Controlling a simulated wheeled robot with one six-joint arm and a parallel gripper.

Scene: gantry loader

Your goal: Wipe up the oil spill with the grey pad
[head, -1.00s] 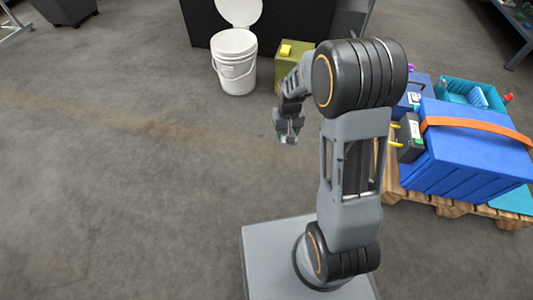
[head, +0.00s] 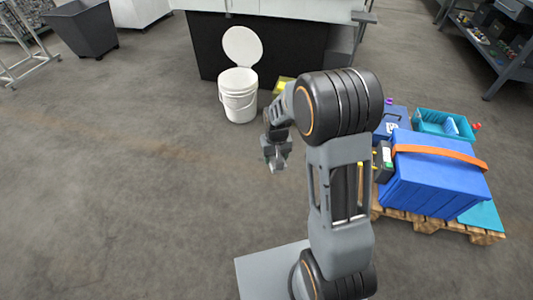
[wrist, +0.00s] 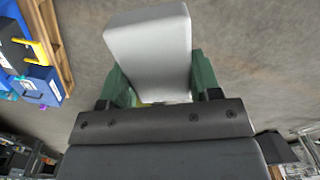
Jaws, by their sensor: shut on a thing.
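My gripper (head: 277,158) hangs above the bare floor in the head view, left of my arm. In the wrist view its green fingers are shut on the grey pad (wrist: 150,45), a pale block that sticks out beyond them. In the head view the pad is too small to tell from the gripper. I cannot make out a clear oil spill; the floor (head: 130,170) shows only faint brownish and dark marks.
A white bucket (head: 239,103) with its lid (head: 242,46) raised stands beyond my gripper, before a dark-fronted bench. A wooden pallet (head: 420,219) with a blue crate (head: 435,180) stands right. Floor at left is open.

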